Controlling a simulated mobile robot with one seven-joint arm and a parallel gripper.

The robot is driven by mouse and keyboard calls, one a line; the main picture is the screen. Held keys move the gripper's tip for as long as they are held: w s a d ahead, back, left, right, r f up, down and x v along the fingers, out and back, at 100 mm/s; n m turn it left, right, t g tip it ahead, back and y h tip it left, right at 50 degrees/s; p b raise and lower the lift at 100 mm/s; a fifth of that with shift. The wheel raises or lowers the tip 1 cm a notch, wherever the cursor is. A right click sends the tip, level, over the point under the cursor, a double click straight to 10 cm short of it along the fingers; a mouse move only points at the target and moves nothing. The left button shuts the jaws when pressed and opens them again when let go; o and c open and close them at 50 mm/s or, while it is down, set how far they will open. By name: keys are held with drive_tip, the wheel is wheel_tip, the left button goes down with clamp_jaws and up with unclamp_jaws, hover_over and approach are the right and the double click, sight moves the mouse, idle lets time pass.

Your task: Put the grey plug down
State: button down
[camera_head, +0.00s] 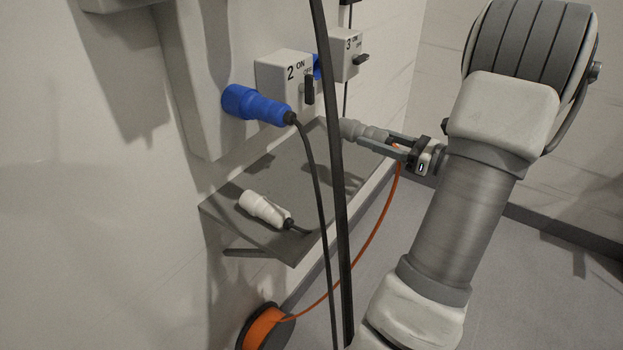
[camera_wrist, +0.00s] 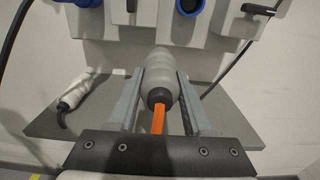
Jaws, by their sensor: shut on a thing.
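The grey plug (camera_head: 365,131) is a rounded body with an orange cable (camera_head: 383,212) at its rear. My gripper (camera_head: 388,144) is shut on it from the right in the head view. In the wrist view the grey plug (camera_wrist: 160,70) lies between the two fingers of my gripper (camera_wrist: 160,88), its nose pointing toward the wall. It is over or near the far end of the grey shelf (camera_head: 280,172); I cannot tell whether it touches. The shelf also shows in the wrist view (camera_wrist: 228,120).
A white plug (camera_head: 263,208) lies on the shelf's near part. A blue plug (camera_head: 255,105) sits in a socket above, its dark cable hanging across the shelf. Switch boxes 2 (camera_head: 284,78) and 3 (camera_head: 344,55) are on the wall. An orange reel (camera_head: 264,330) is below.

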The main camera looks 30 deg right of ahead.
drive_tip(key=shift+a+f, duration=0.25)
drive_tip(key=b, duration=0.2)
hover_over(319, 192)
wheel_tip(319, 192, down, 7)
drive_tip(key=shift+r, duration=0.15)
drive_tip(key=shift+f+b, duration=0.7)
drive_tip(key=shift+f, duration=1.3)
drive_tip(key=shift+f, duration=0.1)
drive_tip(key=shift+c, duration=1.6)
unclamp_jaws()
